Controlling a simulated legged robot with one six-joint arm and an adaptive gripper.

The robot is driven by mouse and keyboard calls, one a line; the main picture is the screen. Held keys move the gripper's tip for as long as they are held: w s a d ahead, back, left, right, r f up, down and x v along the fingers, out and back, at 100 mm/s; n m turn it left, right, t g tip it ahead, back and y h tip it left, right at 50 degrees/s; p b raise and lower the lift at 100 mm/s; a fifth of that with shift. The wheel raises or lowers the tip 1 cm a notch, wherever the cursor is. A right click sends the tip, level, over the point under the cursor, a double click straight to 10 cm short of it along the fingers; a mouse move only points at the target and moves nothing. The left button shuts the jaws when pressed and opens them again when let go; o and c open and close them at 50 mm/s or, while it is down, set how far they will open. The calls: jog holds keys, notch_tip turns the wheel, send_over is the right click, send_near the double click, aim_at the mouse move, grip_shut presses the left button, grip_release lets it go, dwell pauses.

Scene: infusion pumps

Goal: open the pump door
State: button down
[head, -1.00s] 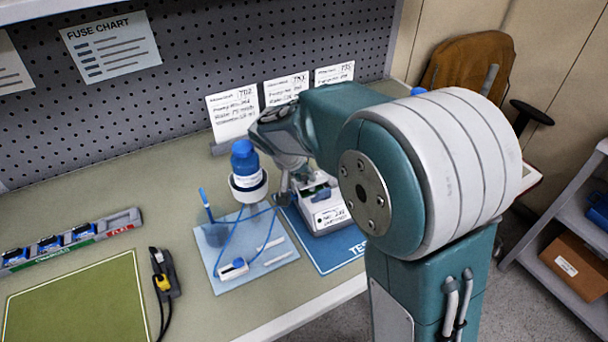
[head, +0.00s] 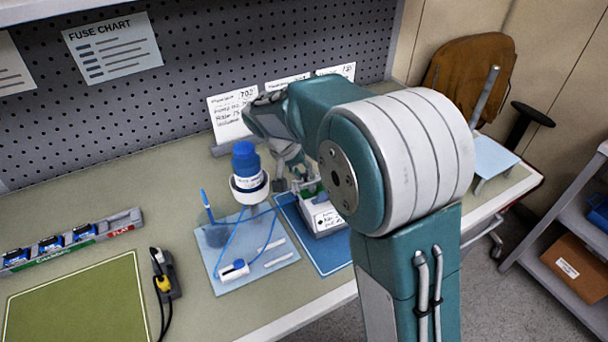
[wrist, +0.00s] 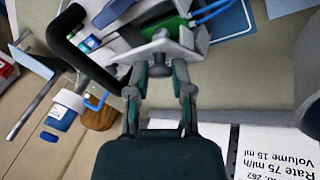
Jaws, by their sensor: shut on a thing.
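The pump (head: 326,212) is a small white and grey box with a label on its front, on the blue mat (head: 336,257) left of my arm. A green part shows inside its top. My gripper (head: 291,180) is at the pump's far left side. In the wrist view the fingers (wrist: 160,74) are shut on the edge of a pale plate (wrist: 158,49), which looks like the pump door. A green surface (wrist: 172,27) shows just beyond the plate, so the door seems at least partly open. My arm hides the pump's right side.
A blue-capped bottle in a white ring holder (head: 247,172) stands close left of my gripper. Below it a light blue tray (head: 222,283) holds blue tubing. Cards (head: 231,112) stand behind. A green mat (head: 78,300) lies at the far left.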

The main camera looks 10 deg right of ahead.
jog(key=g, duration=0.1)
jog(key=w+g, duration=0.1)
jog(key=w+n+g+h, duration=0.1)
jog(key=g, duration=0.1)
jog(key=shift+w+a+r, duration=0.1)
jog(key=shift+a+r, duration=0.1)
jog(key=shift+a, duration=0.1)
jog(key=shift+w+a+n+g+h, duration=0.1)
jog(key=shift+w+n+g+h, duration=0.25)
jog(key=shift+g, duration=0.4)
jog(key=shift+w+a+n+g+h, duration=0.15)
jog(key=shift+w+g, duration=0.3)
jog(key=shift+g, duration=0.3)
jog(key=shift+c, duration=2.4)
grip_release()
jog(key=shift+w, duration=0.1)
jog(key=shift+d+r, duration=0.1)
